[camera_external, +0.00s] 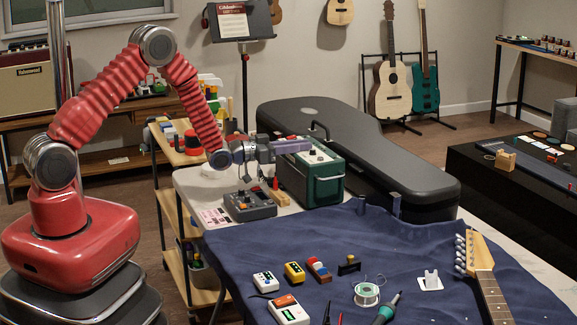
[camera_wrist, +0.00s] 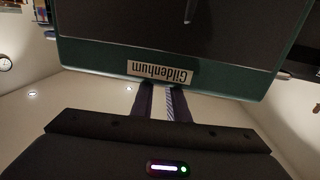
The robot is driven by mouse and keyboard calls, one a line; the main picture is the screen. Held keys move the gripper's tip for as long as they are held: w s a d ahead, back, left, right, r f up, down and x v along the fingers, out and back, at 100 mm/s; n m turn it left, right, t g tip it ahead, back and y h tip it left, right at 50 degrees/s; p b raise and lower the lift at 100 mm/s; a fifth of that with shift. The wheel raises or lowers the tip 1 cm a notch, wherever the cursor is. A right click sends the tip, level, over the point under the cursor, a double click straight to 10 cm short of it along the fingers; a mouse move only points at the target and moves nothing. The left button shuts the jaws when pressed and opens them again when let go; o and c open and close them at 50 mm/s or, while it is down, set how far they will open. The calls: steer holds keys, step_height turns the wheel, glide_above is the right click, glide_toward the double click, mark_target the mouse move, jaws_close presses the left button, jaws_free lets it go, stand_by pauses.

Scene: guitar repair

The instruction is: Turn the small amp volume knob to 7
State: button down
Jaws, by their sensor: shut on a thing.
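The small green amp (camera_external: 326,188) stands at the back of the workbench, with a dark top and a pale dial (camera_external: 316,155) on it. My gripper (camera_external: 305,146) reaches over the amp's top from the left, its fingers close together at the top panel. In the wrist view the amp front (camera_wrist: 95,54) hangs upside down with a "Gildenhum" label (camera_wrist: 160,73). My gripper's fingers (camera_wrist: 166,97) meet the amp's edge just below that label. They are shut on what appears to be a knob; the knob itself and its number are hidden.
A black guitar case (camera_external: 365,150) lies right behind the amp. A grey pedal unit (camera_external: 250,206) sits left of the amp on the bench. A blue cloth (camera_external: 400,245) in front carries small boxes, a solder spool (camera_external: 367,294) and a guitar neck (camera_external: 490,290).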

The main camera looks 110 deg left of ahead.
steer(key=shift+a+m+t+h, duration=0.1)
steer(key=shift+m+t+h, duration=0.75)
steer(key=shift+h, duration=0.35)
steer(key=c, duration=1.7)
jaws_free()
steer(key=shift+s, duration=0.1)
steer(key=shift+c, duration=0.2)
steer(key=shift+s, duration=0.1)
steer(key=v, duration=1.3)
steer(key=shift+s+d, duration=0.2)
steer(key=shift+w, duration=0.1)
